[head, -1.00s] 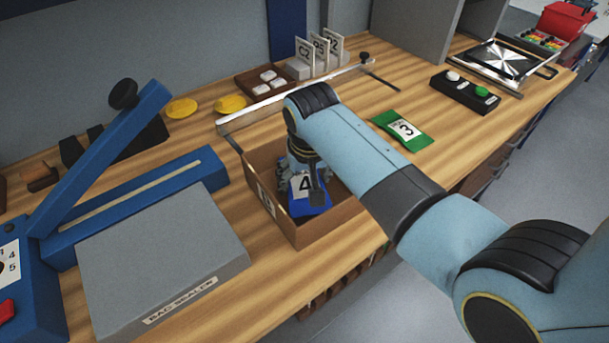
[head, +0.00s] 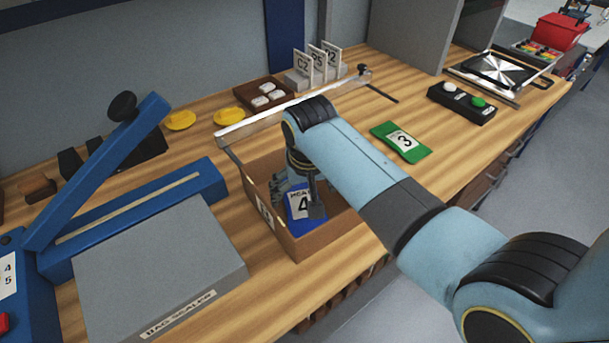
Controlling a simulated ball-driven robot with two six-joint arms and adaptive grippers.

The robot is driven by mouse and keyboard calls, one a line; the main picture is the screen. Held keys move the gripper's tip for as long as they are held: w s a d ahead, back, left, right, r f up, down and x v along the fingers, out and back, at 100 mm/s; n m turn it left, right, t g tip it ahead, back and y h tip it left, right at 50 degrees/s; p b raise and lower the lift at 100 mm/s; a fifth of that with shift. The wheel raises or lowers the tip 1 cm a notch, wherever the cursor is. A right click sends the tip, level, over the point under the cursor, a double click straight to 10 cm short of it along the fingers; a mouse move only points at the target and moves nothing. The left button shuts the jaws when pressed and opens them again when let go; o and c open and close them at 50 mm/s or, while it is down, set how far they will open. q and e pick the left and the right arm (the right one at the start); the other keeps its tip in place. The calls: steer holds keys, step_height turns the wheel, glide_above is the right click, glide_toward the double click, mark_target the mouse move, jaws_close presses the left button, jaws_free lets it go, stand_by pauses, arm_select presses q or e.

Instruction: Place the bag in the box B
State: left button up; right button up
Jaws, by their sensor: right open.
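A blue bag with a white label marked 4 (head: 301,207) lies inside an open brown box (head: 318,246) on the bench. The letter on the box's label is too small to read. My right gripper (head: 312,208) reaches down into the box from above, with its fingers at the bag. It is open, and the arm hides part of the box's inside and far wall. A green bag marked 3 (head: 401,142) lies flat on the bench to the right of the box. My left gripper does not show.
A blue bag sealer with raised arm (head: 110,200) and its grey block (head: 160,262) fill the left. A metal rail (head: 295,108) runs behind the box. A tray of white pieces (head: 266,97), yellow discs (head: 180,120) and a black button box (head: 461,103) stand farther back.

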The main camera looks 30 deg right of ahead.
mark_target(306, 212)
steer(key=d+v, duration=0.1)
steer(key=v, duration=1.1)
steer(key=shift+a+r, duration=0.15)
steer(key=shift+a, duration=0.4)
steer(key=s+d+r+n+t, duration=0.1)
steer(key=s+d+n, duration=0.15)
steer(key=s, duration=0.85)
steer(key=s+d+r+n, duration=0.1)
steer(key=s+d+n, duration=0.15)
steer(key=s, duration=0.85)
steer(key=s+d+f+g+b, duration=0.2)
steer(key=f+b, duration=0.9)
steer(key=f, duration=2.6)
steer(key=s+d+f+b, duration=0.1)
steer(key=s+f+b, duration=0.2)
steer(key=s+f, duration=0.6)
steer(key=s+d+f+m+b, duration=0.1)
steer(key=s+f+b, duration=0.3)
steer(key=s+f, duration=0.5)
step_height(306, 212, down, 5)
steer(key=shift+f+g+b, duration=0.15)
steer(key=shift+g+b, duration=0.15)
